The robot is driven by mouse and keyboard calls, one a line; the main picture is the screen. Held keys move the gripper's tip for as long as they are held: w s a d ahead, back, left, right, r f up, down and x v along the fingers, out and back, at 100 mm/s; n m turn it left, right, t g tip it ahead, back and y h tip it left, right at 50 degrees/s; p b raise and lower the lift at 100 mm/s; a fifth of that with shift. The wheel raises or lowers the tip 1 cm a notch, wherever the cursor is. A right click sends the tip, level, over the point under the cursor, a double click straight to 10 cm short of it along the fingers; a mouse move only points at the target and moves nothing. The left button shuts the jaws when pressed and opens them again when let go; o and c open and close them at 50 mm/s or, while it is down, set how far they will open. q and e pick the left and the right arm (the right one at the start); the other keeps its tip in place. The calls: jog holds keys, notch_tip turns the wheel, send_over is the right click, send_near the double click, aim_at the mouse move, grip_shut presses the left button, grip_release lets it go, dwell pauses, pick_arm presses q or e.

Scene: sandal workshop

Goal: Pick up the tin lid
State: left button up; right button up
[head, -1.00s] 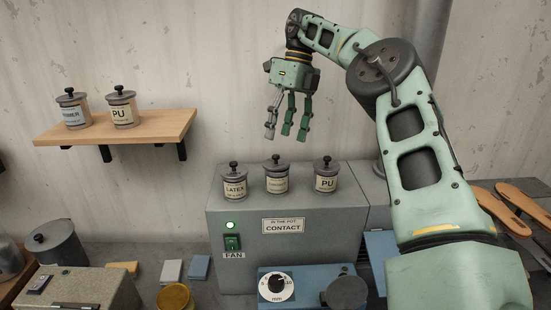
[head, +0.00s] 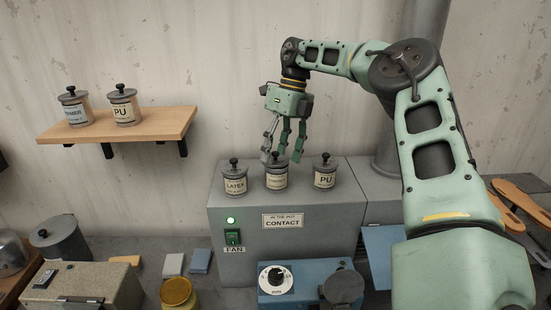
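Three grey tins with dark-knobbed lids stand on a grey metal box: the LATEX tin (head: 235,185) at left, a middle tin (head: 277,183) with a label too small to read surely, and a PU tin (head: 325,179) at right. The middle tin's lid (head: 277,166) is seated on it. My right gripper (head: 281,154) points down with its fingers spread, the tips around or just above the middle lid's knob. I cannot tell whether they touch it. My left gripper is not in view.
The grey box (head: 330,235) carries a CONTACT sign (head: 283,220) and a lit green lamp. A wooden shelf (head: 160,127) at left holds two more lidded tins. A blue unit with a dial (head: 276,280) stands in front. Sandal soles (head: 520,198) lie at right.

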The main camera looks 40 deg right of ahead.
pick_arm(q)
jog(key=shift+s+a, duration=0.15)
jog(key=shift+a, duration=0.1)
pick_arm(e)
jog(key=c, duration=1)
jog(key=shift+c, duration=0.4)
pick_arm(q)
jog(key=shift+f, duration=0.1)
